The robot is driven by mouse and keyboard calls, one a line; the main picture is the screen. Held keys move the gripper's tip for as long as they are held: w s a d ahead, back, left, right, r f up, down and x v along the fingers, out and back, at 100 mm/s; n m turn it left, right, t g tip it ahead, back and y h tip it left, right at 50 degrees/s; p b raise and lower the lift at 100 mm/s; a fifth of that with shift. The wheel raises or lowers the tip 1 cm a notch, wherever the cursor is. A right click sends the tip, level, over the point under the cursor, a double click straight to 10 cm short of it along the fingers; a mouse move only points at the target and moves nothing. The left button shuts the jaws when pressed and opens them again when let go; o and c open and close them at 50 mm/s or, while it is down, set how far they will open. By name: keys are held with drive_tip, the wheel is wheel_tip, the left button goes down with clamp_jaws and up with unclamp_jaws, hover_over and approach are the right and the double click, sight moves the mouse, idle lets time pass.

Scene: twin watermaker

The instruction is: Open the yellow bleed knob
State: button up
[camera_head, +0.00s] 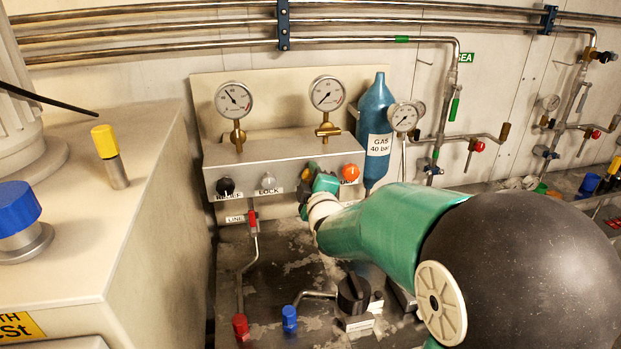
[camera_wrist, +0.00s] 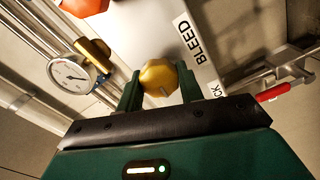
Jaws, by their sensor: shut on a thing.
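The yellow bleed knob (camera_wrist: 159,77) sits on the grey panel next to the BLEED label (camera_wrist: 195,40) in the wrist view. My gripper (camera_wrist: 160,84) has one green finger on each side of the knob and is shut on it. A short pale mark shows on the lower part of the knob's face. In the head view my gripper (camera_head: 318,184) is at the front of the grey panel box (camera_head: 285,150), between the LOCK knob and the orange knob. My gripper and arm largely hide the yellow knob there.
On the panel are a black knob (camera_head: 225,186), a grey LOCK knob (camera_head: 268,181) and an orange knob (camera_head: 350,172). Two gauges stand above. A blue gas bottle (camera_head: 375,120) stands right of the box. A red-handled valve (camera_head: 252,220) hangs below it.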

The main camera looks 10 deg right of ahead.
drive_tip(key=shift+n, duration=0.6)
drive_tip(key=o, duration=1)
drive_tip(key=shift+w+d, duration=0.1)
drive_tip(key=shift+w, duration=0.05)
drive_tip(key=shift+s, duration=0.35)
